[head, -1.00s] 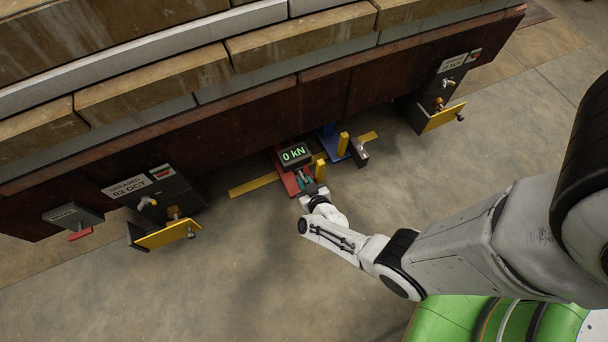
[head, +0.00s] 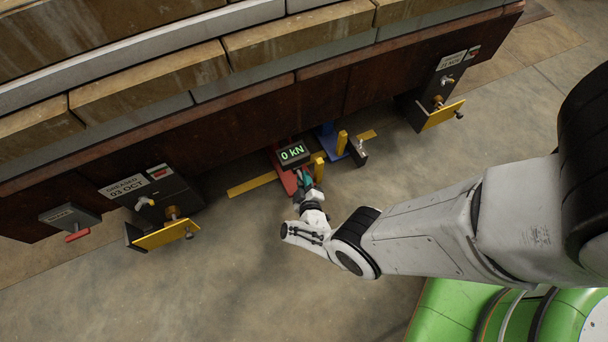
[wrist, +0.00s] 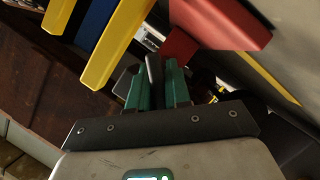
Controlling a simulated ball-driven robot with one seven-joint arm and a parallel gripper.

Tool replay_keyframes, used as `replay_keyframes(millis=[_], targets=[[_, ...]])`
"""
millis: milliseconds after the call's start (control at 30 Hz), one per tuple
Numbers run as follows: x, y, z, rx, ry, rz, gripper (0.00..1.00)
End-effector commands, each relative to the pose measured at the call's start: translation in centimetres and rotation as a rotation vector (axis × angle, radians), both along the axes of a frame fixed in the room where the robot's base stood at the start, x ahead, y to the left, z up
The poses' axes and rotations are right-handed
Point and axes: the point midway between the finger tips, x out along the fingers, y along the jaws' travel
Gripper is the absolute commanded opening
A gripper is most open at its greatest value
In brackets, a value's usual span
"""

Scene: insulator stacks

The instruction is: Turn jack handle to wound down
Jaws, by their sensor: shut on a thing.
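The red jack (head: 286,180) stands on the floor below the edge of the rusty beam, beside a display (head: 293,153) reading 0 kN. My gripper (head: 305,182) is at the jack's front. In the wrist view its teal fingers (wrist: 156,86) are closed around a thin grey bar, the jack handle (wrist: 153,69). The red body (wrist: 215,26) of the jack rises just beyond and to the right of the fingers. Most of the handle is hidden by the fingers, so its exact angle is hard to tell.
A blue jack (head: 328,142) and yellow posts (head: 342,142) stand close to the right. Yellow flaps (head: 166,236) and (head: 441,115) jut from boxes under the beam. A red-handled box (head: 70,219) hangs at far left. The concrete floor in front is clear.

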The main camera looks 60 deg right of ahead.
Motion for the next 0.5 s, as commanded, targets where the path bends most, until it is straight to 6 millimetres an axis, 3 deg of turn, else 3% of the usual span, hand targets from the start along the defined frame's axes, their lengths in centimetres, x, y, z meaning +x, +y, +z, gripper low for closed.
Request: replay_keyframes(millis=[500], targets=[[-0.03,-0.01,-0.32,-0.183,0.127,0.0,0.0]])
